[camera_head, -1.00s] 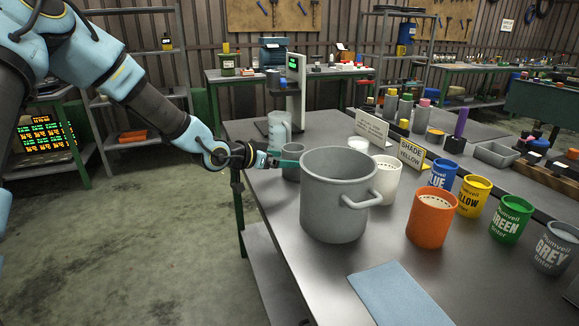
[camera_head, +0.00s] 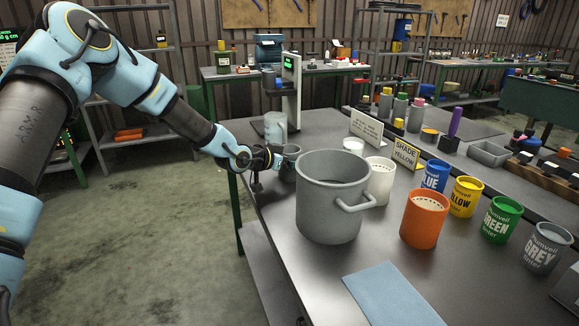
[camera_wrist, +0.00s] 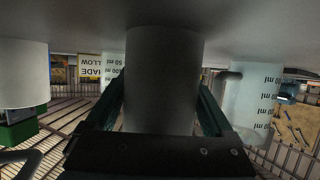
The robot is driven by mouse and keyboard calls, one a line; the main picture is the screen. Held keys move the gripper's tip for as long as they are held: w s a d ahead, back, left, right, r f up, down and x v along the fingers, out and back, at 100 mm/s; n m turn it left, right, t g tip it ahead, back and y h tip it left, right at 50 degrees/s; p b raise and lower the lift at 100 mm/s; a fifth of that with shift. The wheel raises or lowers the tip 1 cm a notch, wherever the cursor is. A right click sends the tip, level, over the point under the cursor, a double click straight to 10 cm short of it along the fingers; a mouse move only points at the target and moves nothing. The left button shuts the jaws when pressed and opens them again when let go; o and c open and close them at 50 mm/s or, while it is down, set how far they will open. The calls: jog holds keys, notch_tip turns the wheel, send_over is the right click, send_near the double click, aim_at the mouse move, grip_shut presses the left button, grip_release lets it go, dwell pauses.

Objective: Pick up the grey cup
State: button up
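The small grey cup (camera_head: 289,172) stands upright on the metal table, behind and left of the large grey pot; my gripper partly hides it in the head view. In the wrist view, which is upside down, the grey cup (camera_wrist: 163,80) fills the middle, its base on the table surface. My gripper (camera_wrist: 162,98) has one dark green finger on each side of the cup. The fingers look open around it, very close to its walls; whether they touch is hard to tell. My gripper (camera_head: 280,160) is low over the table's left edge in the head view.
The large grey pot (camera_head: 328,215) with a side handle stands close in front. A clear measuring jug (camera_head: 275,128) is just behind the cup. A white cup (camera_head: 380,182), an orange cup (camera_head: 424,220) and several labelled tins stand to the right.

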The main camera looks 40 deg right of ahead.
jog(key=c, duration=1.1)
jog(key=shift+r, duration=0.15)
notch_tip(320, 180, up, 10)
jog(key=shift+d+f+b, duration=0.1)
jog(key=shift+d+b, duration=0.05)
jog(key=shift+b, duration=0.2)
jog(key=s+r+m+g+y+p, duration=0.1)
jog(key=s+m+g+p, duration=0.2)
jog(key=p, duration=0.3)
jog(key=s+r+m+g+y+p, duration=0.1)
jog(key=s+m+g+p, duration=0.2)
jog(key=s+p, duration=0.2)
jog(key=s+r+m+g+y+p, duration=0.1)
jog(key=s+r+m+g+p, duration=0.1)
jog(key=p, duration=0.5)
jog(key=shift+s+m+g+y, duration=0.45)
jog(key=shift+s+g, duration=0.35)
jog(key=shift+s, duration=0.25)
